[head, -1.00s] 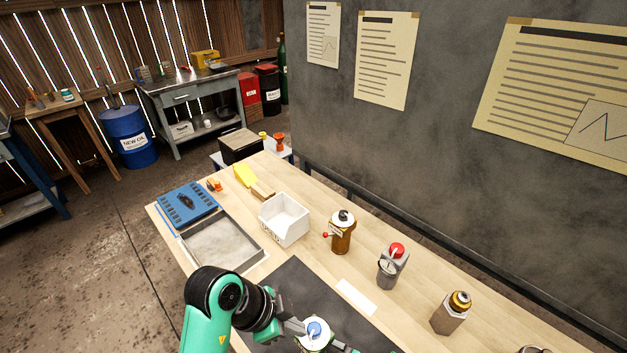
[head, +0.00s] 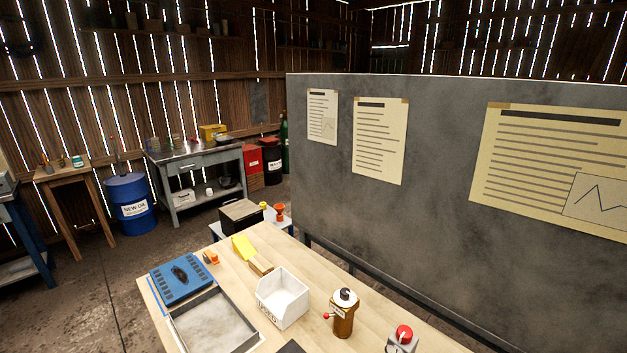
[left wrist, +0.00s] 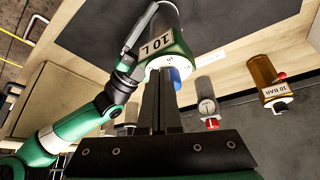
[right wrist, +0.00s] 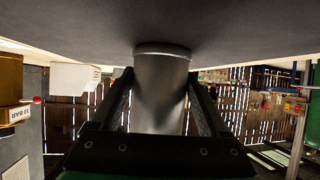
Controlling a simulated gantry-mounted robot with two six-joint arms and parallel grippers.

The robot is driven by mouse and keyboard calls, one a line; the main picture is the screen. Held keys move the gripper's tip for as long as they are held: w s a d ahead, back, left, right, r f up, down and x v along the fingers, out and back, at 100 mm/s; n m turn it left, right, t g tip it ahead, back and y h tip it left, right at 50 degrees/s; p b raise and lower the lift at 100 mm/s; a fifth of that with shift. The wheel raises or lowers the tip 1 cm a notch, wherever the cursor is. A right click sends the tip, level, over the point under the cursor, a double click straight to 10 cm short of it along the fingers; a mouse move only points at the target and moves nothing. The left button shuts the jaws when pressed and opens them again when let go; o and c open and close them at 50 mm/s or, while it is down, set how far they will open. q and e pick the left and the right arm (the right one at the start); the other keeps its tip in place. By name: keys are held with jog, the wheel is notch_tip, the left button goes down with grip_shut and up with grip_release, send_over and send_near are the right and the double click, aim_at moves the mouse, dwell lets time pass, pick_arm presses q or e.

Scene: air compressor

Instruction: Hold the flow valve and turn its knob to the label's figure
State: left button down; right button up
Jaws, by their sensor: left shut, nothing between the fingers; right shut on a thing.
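The flow valve shows in the left wrist view as a grey cylinder (left wrist: 157,24) with a label (left wrist: 157,47) reading "10 L" and a blue knob (left wrist: 180,74). My left gripper (left wrist: 160,72) is shut and empty, its fingertips close beside the blue knob; I cannot tell whether they touch it. My right gripper (right wrist: 160,85) is shut around the valve's grey body (right wrist: 160,100), which stands against the dark mat (right wrist: 90,22). The knob and label are hidden in the right wrist view. The head view shows neither the valve nor my grippers.
A brown device (head: 343,320) and a grey device with a red cap (head: 403,337) stand on the wooden table. A white bin (head: 283,305), a shallow tray (head: 212,320) and a blue case (head: 182,277) are to the left. A grey panel with posters stands behind.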

pick_arm(q)
jog(key=shift+w+d, duration=0.15)
jog(key=shift+d, duration=0.05)
dwell(0.4)
jog(key=shift+w+a, duration=0.1)
jog(key=shift+w, duration=0.1)
jog(key=shift+w+a, duration=0.15)
jog(key=shift+w, duration=0.65)
dwell(0.3)
jog(key=shift+a, duration=0.4)
notch_tip(320, 180, up, 6)
dwell(0.3)
